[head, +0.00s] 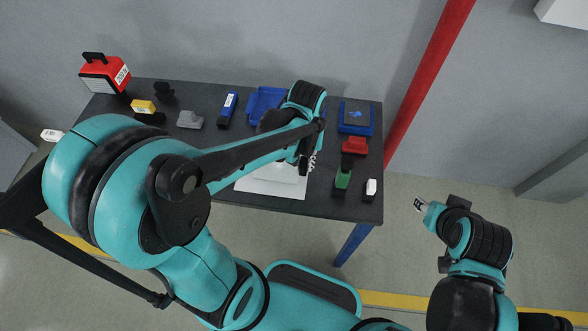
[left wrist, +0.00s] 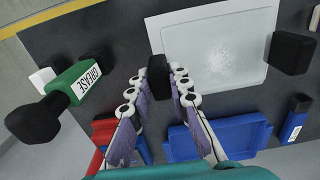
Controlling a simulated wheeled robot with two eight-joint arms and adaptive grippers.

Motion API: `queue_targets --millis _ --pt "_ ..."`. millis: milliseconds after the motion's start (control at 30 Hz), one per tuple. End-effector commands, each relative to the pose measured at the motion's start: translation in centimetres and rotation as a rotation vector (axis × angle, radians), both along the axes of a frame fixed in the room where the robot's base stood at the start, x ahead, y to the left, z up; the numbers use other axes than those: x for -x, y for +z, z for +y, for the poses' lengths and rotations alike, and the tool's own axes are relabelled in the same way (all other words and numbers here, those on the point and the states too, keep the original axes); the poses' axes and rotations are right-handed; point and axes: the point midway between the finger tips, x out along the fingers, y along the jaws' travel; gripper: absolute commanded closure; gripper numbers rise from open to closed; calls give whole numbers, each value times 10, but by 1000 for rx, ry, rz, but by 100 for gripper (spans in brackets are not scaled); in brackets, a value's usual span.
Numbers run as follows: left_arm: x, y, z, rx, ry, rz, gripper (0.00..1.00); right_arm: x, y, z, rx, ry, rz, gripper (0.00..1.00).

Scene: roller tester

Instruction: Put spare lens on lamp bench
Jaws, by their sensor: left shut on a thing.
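My left gripper (head: 306,172) reaches over the dark table (head: 225,165). In the left wrist view its fingers (left wrist: 158,84) are shut on a black block (left wrist: 157,66). A pale, see-through panel with a speckled middle, which looks like the lens (left wrist: 215,45), lies on a white sheet beside the block. It also shows in the head view (head: 275,182), partly behind my arm. I cannot tell whether the block is joined to this panel. My right gripper (head: 421,204) hangs off the table's right side, and its jaws are too small to read.
Close by are a green grease bottle (left wrist: 75,85), a red item (head: 354,145), a blue tray (left wrist: 215,138) and another black block (left wrist: 290,52). A blue box (head: 356,118) stands at the back right, a red case (head: 104,74) at the back left. Floor right of the table is free.

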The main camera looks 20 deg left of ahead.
Motion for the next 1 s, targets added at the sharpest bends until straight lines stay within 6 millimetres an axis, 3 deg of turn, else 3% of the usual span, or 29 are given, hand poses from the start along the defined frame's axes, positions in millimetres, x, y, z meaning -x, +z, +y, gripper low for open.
queue_targets --millis 33,200,333,567,933,967,1000 --pt "-5 -9 10 0 5 0 100 0 -7 0 0 0 0 60" --pt "-14 -18 25 0 0 0 100 0 -12 0 0 0 0 60" --pt "-15 -25 27 0 -1 0 100 0 -16 0 0 0 0 60" --pt "-15 -58 26 0 -1 0 100 0 -35 0 0 0 0 60" --pt "-15 -61 26 0 -1 0 100 0 -36 0 0 0 0 60" --pt "-15 -62 26 0 -1 0 79 0 -36 0 0 0 0 60" --pt "-15 -61 26 0 -1 0 69 0 -36 0 0 0 0 60"
